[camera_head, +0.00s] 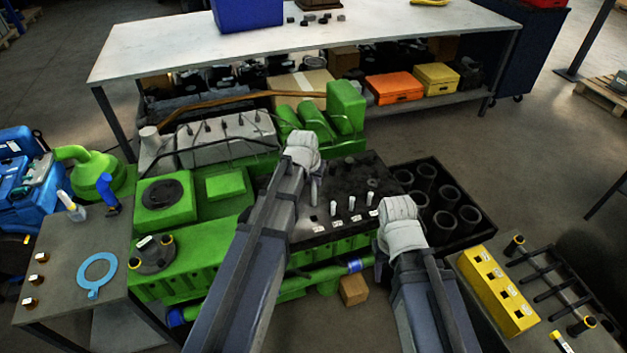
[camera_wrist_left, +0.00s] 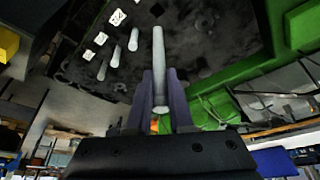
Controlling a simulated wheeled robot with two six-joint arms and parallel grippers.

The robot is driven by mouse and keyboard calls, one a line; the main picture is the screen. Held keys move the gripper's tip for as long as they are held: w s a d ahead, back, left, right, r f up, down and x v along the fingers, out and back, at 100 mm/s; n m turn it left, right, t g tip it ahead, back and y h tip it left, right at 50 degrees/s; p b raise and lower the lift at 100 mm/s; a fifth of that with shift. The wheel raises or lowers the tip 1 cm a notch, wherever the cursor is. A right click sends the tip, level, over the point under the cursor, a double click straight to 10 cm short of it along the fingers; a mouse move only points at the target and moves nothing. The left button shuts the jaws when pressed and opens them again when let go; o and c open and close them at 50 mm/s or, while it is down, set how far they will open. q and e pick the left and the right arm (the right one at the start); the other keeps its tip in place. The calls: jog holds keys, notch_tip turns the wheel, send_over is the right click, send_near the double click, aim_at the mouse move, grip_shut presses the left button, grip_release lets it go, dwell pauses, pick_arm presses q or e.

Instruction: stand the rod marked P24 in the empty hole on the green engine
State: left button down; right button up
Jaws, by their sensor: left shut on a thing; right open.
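My left gripper (camera_head: 308,172) is shut on a pale grey rod (camera_head: 314,191), over the left end of the green engine's (camera_head: 205,241) dark top. The left wrist view shows the rod (camera_wrist_left: 159,62) between the two fingers (camera_wrist_left: 159,100). Its far end points toward a dark square opening (camera_wrist_left: 157,10) and looks apart from it. Three similar rods (camera_head: 351,203) stand in a row beside it, with small white labels along the front edge. No mark is readable on the held rod. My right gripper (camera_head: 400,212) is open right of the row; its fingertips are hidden.
A black crate of cylinder sleeves (camera_head: 470,216) stands right of the engine. A yellow block with labels (camera_head: 497,290) and a black rack sit at the right. A side table (camera_head: 60,265) with a blue ring stands left. A white workbench (camera_head: 330,50) is behind.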

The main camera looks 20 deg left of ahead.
aim_at(313, 191)
pick_arm(q)
jog(key=shift+f+b, duration=2.85)
jog(key=shift+f, duration=0.05)
jog(key=shift+f, duration=0.1)
jog(key=shift+f+b, duration=5)
jog(key=shift+b, duration=0.1)
jog(key=c, duration=0.7)
grip_release()
jog(key=shift+r, duration=0.1)
jog(key=shift+c, duration=0.2)
jog(key=shift+r, duration=0.1)
jog(key=p+v, duration=0.7)
jog(key=shift+r, duration=0.3)
jog(key=shift+s, duration=0.15)
